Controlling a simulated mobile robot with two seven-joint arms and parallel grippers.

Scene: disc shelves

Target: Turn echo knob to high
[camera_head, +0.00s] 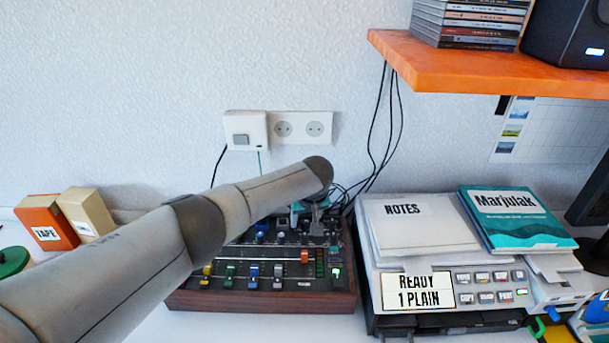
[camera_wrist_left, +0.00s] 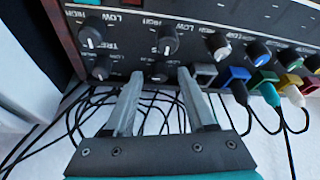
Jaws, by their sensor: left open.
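The mixer (camera_head: 270,300) is a dark panel in a wooden frame with sliders, buttons and knobs. It also shows from its back edge in the left wrist view (camera_wrist_left: 130,55). There, several black knobs with white marks sit among LOW and HIGH labels. I cannot read which one is echo. My left gripper (camera_head: 314,212) is over the mixer's back right part, pointing down. My left arm hides part of the mixer. My right gripper is out of view.
Coloured plugs (camera_wrist_left: 236,76) and loose cables (camera_wrist_left: 150,105) crowd the mixer's back edge. An orange shelf (camera_head: 480,68) hangs above right. TAPE boxes (camera_head: 46,222) stand at left.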

